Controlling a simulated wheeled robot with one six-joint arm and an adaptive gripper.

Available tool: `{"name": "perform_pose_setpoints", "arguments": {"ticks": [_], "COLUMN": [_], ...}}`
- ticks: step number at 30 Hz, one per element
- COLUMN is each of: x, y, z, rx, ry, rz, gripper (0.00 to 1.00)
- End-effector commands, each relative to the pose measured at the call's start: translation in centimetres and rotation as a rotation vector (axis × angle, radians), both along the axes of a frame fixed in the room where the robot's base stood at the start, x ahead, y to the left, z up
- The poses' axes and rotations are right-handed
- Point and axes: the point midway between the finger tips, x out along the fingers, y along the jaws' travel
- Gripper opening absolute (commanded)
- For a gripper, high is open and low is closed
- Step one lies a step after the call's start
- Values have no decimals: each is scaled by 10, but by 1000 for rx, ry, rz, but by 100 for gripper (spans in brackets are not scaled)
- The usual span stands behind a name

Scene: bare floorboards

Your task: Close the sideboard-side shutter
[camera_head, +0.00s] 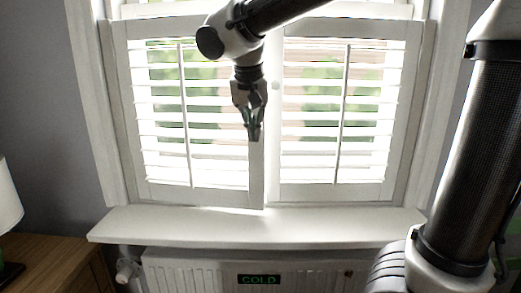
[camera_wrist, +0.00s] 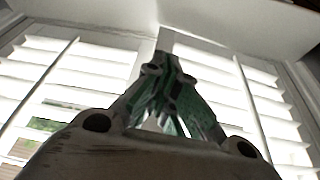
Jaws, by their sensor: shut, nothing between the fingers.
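The sideboard-side shutter (camera_head: 128,115) is the left white louvred panel in the head view, beside the wooden sideboard (camera_head: 58,262). It spans its half of the window. Its inner bottom corner sits slightly lower than the other panel's, so its inner edge seems to stand a little forward; the exact gap is unclear. My gripper (camera_head: 253,138) is shut and empty, pointing down in front of this shutter's inner stile. In the wrist view the fingertips (camera_wrist: 168,62) meet near the line between the panels. I cannot tell whether they touch the shutter.
The other shutter (camera_head: 400,120) fills the right half of the window. A white sill (camera_head: 250,226) juts out below, above a radiator (camera_head: 190,272) with a small sign reading COLD (camera_head: 259,280). A lamp (camera_head: 8,195) stands on the sideboard. My dark arm column fills the right side.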

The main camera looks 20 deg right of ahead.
Motion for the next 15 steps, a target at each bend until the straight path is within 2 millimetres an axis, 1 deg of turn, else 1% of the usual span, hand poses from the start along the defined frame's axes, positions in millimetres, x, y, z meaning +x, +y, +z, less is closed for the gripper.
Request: {"name": "perform_pose_setpoints", "arguments": {"ticks": [2, 5, 8, 15], "x": [-2, 2, 7, 23], "y": [3, 2, -2, -10], "z": [-6, -13, -28, -77], "rx": [19, 13, 12, 9], "ry": [13, 14, 15, 17], "rz": [1, 12, 11, 11], "gripper": [0, 0, 0, 0]}}
